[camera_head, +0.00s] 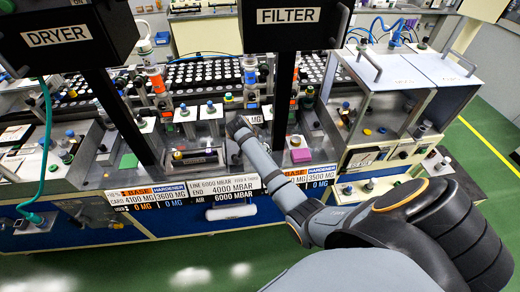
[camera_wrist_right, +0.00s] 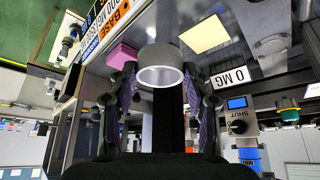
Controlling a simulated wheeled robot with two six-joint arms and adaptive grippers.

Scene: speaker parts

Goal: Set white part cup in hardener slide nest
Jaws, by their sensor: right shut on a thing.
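In the right wrist view the white part cup (camera_wrist_right: 161,66), a short pale round cup, sits between the fingertips of my right gripper (camera_wrist_right: 160,78). The gripper is shut on it, and its dark fingers press on both sides. In the head view my right arm reaches up to the middle of the bench, and its wrist hides the gripper and cup. I cannot make out the hardener slide nest for sure. A HARDENER label (camera_head: 320,171) is on the bench front, right of centre. My left gripper is not in view.
A pink block (camera_head: 301,155) lies on the bench right of my arm, and also shows in the right wrist view (camera_wrist_right: 123,54). Dark FILTER (camera_head: 290,17) and DRYER (camera_head: 60,38) housings with posts stand close by. A glass-fronted cabinet (camera_head: 375,100) is at the right.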

